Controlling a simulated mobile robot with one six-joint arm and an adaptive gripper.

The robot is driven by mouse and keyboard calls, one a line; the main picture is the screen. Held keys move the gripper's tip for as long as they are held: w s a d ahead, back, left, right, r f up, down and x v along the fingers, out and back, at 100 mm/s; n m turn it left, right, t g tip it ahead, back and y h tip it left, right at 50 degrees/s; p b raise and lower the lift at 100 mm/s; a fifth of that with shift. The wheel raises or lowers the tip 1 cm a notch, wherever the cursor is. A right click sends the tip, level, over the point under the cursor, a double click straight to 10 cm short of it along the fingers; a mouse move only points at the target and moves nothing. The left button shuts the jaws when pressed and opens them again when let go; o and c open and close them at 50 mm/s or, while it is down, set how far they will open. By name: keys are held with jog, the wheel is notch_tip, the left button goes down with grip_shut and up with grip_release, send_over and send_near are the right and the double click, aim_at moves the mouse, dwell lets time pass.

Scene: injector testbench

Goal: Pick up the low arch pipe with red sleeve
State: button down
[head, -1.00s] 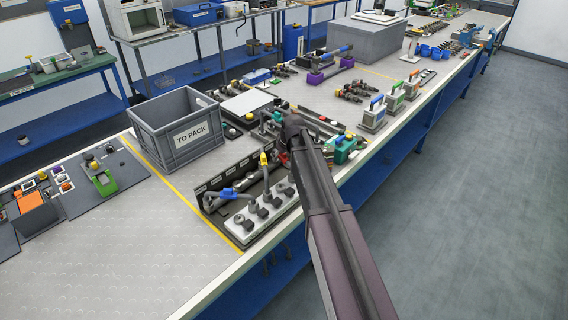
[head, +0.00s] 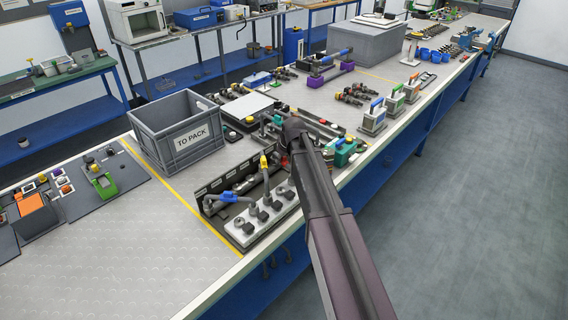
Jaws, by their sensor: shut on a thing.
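My arm comes up from the bottom and ends over the bench, hiding most of my gripper (head: 285,150). A small patch of red, the low arch pipe with red sleeve (head: 284,161), shows at the left edge of the arm's end. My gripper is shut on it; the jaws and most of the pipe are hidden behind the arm. Just left stand a pipe with a yellow sleeve (head: 264,163) and a lower pipe with a blue sleeve (head: 230,196), by a light block with several dark fittings (head: 242,229).
A grey "TO PACK" crate (head: 157,145) stands behind and left of the pipes. A dark labelled rack (head: 230,181) runs behind the block. A teal device (head: 345,152) sits close to the arm's right. The bench is bare at front left (head: 130,250).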

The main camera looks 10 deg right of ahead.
jog(key=shift+r, duration=0.15)
notch_tip(320, 180, up, 10)
jog(key=p, duration=1)
jog(key=shift+f, duration=0.2)
jog(key=shift+f, duration=0.1)
dwell(0.5)
jog(key=shift+f+b, duration=0.5)
jog(key=shift+b, duration=0.15)
